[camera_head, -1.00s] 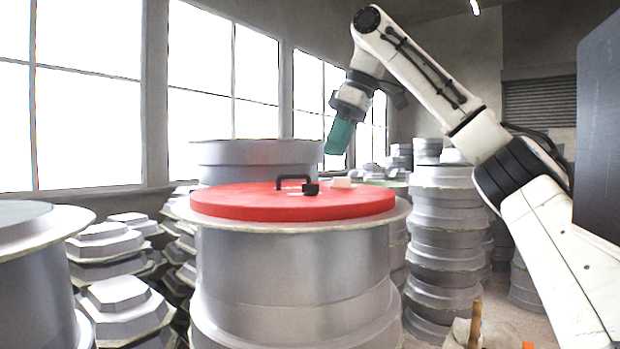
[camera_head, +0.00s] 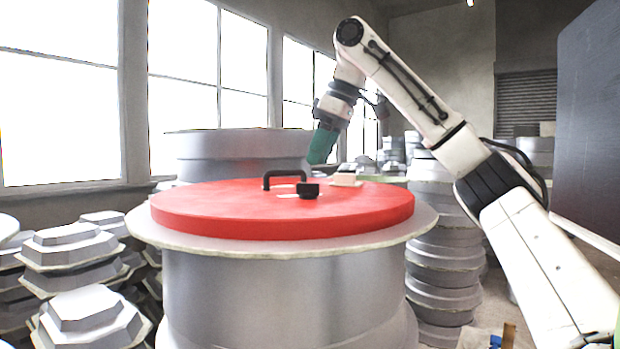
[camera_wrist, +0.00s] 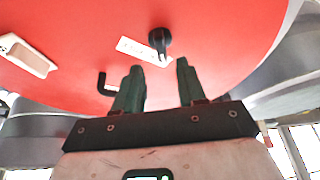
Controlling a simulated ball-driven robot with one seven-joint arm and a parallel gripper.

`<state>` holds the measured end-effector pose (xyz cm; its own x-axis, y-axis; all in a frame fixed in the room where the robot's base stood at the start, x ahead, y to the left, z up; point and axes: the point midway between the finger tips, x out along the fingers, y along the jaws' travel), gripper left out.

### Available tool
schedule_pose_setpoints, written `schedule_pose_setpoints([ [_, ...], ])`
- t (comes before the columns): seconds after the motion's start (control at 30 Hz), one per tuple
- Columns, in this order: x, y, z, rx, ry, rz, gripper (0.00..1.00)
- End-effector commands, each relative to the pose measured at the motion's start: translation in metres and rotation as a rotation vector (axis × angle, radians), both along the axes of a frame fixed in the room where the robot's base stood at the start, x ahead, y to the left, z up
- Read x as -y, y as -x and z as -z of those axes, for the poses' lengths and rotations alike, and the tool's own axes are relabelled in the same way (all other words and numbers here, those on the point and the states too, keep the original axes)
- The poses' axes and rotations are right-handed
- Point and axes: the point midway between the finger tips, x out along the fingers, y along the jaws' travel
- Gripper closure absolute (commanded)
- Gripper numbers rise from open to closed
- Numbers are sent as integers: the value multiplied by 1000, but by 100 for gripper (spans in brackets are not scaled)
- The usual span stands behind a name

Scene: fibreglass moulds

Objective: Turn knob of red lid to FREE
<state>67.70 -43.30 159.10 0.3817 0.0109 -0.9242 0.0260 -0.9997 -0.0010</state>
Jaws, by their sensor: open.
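The red lid (camera_head: 230,207) lies flat on a big grey round mould (camera_head: 270,285). On the lid are a black knob (camera_head: 308,190) with a white label beside it, a black arched handle (camera_head: 284,174) and a small whitish block (camera_head: 346,180). In the wrist view the knob (camera_wrist: 160,42) has its pointer downward, towards one end of the white label (camera_wrist: 138,48), whose text is too small to read. My gripper (camera_wrist: 159,78) is open and empty, with the knob beyond its fingertips, apart from them. In the head view my green gripper (camera_head: 318,160) hangs above the lid's far side.
Stacked grey moulds stand at the left (camera_head: 80,255) and at the right (camera_head: 445,250). Another large round mould (camera_head: 235,150) stands behind the lid. A dark panel (camera_head: 595,120) is at the far right.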

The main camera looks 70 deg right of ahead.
Motion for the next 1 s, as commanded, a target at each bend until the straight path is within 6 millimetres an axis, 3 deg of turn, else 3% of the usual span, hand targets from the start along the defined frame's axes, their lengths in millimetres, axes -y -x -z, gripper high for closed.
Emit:
schedule_pose_setpoints([
  [0.3,-1,-18,43,0,1,0,60],
  [0.73,-1,-23,54,1,0,0,60],
  [1.0,-1,-22,54,1,1,0,84],
])
